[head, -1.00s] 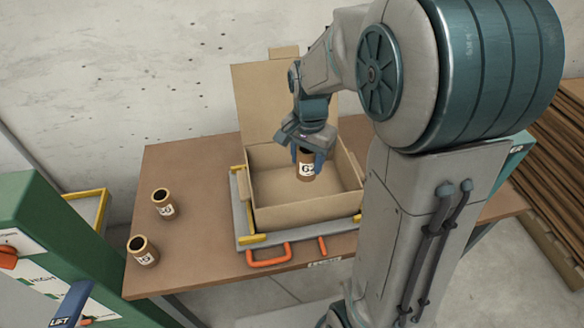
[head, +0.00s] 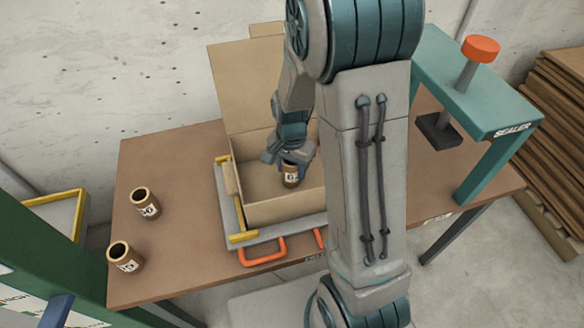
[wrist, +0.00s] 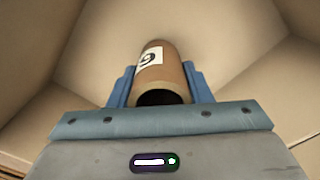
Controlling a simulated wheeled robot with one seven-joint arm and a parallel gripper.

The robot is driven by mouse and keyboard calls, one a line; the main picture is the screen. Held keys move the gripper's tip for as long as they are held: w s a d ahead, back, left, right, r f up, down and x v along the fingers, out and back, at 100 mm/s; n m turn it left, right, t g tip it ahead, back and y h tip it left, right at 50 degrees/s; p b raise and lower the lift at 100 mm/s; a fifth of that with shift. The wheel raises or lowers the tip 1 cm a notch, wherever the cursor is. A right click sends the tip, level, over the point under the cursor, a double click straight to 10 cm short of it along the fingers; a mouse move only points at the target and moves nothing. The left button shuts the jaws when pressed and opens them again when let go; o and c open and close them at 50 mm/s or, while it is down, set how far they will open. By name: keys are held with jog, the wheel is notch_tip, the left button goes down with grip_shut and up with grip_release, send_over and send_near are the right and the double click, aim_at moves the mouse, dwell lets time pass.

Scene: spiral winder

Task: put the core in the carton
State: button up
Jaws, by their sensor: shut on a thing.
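My gripper (head: 291,165) is shut on a brown cardboard core (head: 291,177) with a white label. The core hangs upright inside the open carton (head: 270,211). In the wrist view the core (wrist: 161,75) sits between the two blue fingers, with the carton's inner walls and floor around it. I cannot tell whether the core's lower end touches the carton floor. The carton's flap stands up at the back. My arm hides the carton's right side.
The carton sits on a grey tray with yellow corners (head: 242,237) and an orange handle (head: 263,252). Two more cores stand on the table's left, one farther (head: 146,204) and one nearer (head: 125,257). A teal sealer (head: 480,95) stands at the right.

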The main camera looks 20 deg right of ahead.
jog(key=shift+f, duration=0.25)
jog(key=shift+f, duration=0.15)
jog(key=o, duration=1)
